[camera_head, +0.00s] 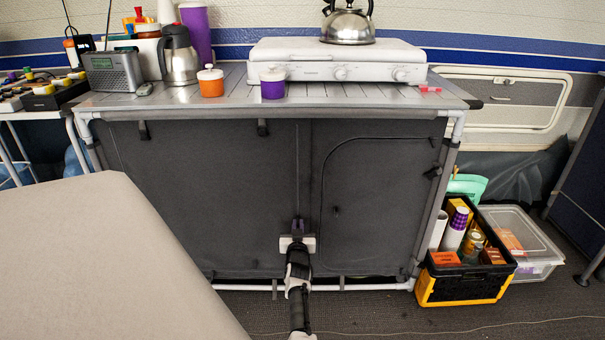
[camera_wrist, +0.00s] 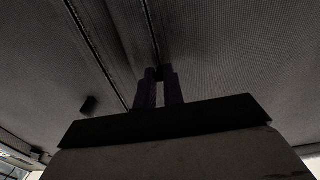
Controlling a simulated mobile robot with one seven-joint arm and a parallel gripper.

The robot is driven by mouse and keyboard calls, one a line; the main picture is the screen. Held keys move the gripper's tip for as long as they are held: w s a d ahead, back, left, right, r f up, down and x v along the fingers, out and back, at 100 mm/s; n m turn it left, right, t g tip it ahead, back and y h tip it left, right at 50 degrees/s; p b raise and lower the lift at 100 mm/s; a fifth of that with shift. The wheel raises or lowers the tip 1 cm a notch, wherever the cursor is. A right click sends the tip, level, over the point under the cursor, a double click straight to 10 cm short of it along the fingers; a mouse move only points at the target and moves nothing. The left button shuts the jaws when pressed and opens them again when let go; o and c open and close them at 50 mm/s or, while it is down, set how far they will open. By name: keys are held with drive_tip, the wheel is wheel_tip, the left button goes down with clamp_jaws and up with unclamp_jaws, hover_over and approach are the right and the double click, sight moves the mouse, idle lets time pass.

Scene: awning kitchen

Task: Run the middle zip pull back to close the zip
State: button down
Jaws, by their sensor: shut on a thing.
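The dark fabric front of the kitchen unit (camera_head: 200,200) has a middle zip (camera_head: 298,160), a thin vertical line running down from near the top to my gripper (camera_head: 297,222). My gripper is low on the fabric, shut at the bottom of that visible line. In the wrist view my gripper (camera_wrist: 160,90) has its two dark fingers close together, with a narrow pale strip between them. The middle zip (camera_wrist: 152,30) runs from the fingers toward the top edge there. The middle zip pull itself is hidden between the fingers.
A curved zipped door panel (camera_head: 380,200) lies right of the middle zip. The steel top carries a stove (camera_head: 335,60), a kettle (camera_head: 347,25) and a flask (camera_head: 178,55). A beige surface (camera_head: 100,260) fills the lower left. A crate (camera_head: 465,285) stands on the floor at right.

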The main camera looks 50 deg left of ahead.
drive_tip(key=shift+f+b, duration=0.6)
drive_tip(key=shift+f, duration=0.1)
drive_tip(key=c, duration=1.5)
unclamp_jaws()
wheel_tip(320, 180, up, 20)
drive_tip(key=p, duration=0.8)
drive_tip(key=shift+r, duration=0.1)
